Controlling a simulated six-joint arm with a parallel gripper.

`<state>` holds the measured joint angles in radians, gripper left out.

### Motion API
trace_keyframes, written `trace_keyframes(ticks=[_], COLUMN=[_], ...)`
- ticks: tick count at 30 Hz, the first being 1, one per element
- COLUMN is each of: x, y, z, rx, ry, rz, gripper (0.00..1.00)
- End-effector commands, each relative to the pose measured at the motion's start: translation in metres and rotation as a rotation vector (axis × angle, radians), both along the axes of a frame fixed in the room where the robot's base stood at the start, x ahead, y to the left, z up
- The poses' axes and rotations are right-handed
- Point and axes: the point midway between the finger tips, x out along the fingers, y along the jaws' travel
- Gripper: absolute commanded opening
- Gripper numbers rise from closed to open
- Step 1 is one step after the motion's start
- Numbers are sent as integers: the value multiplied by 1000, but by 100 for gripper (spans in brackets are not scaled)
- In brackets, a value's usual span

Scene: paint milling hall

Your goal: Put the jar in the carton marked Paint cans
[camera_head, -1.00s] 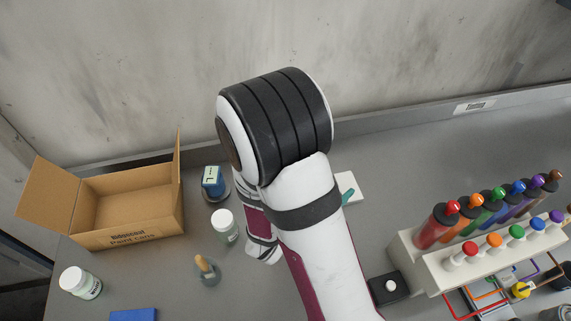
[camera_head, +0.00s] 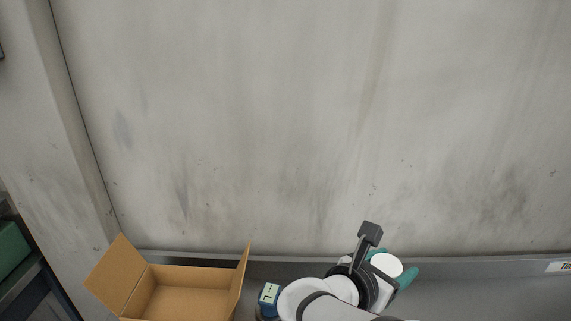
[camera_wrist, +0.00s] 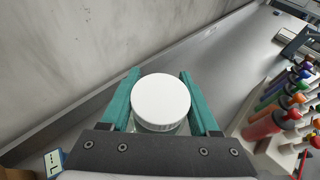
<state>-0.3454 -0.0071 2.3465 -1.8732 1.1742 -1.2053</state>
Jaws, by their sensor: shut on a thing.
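My gripper (camera_wrist: 160,105) is shut on a jar with a white lid (camera_wrist: 160,98), its teal fingers on either side of it. In the head view the jar's white lid (camera_head: 386,264) shows between the teal fingers, near the back wall and to the right of the carton. The jar's body is mostly hidden under the lid. The open cardboard carton (camera_head: 190,277) stands at the bottom left of the head view with flaps raised. Its front and marking are cut off by the frame edge.
A blue device with a pale display (camera_head: 269,294) stands between the carton and my arm; its corner shows in the wrist view (camera_wrist: 54,162). The grey bench along the wall (camera_wrist: 215,65) is clear.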

Motion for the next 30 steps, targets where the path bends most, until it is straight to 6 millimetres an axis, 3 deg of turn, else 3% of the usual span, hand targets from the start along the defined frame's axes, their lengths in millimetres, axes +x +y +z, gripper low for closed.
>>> trace_keyframes(ticks=[5, 8, 15, 18, 21, 30], x=[40, 65, 118, 126, 129, 129], y=[48, 89, 223, 268, 300, 363], z=[2, 3, 3, 1, 0, -6], rx=[6, 9, 7, 3, -1, -11], ry=[-3, -4, -5, -4, -4, -1], rz=[155, 273, 626, 739, 820, 973], gripper=[0, 0, 0, 0, 0, 0])
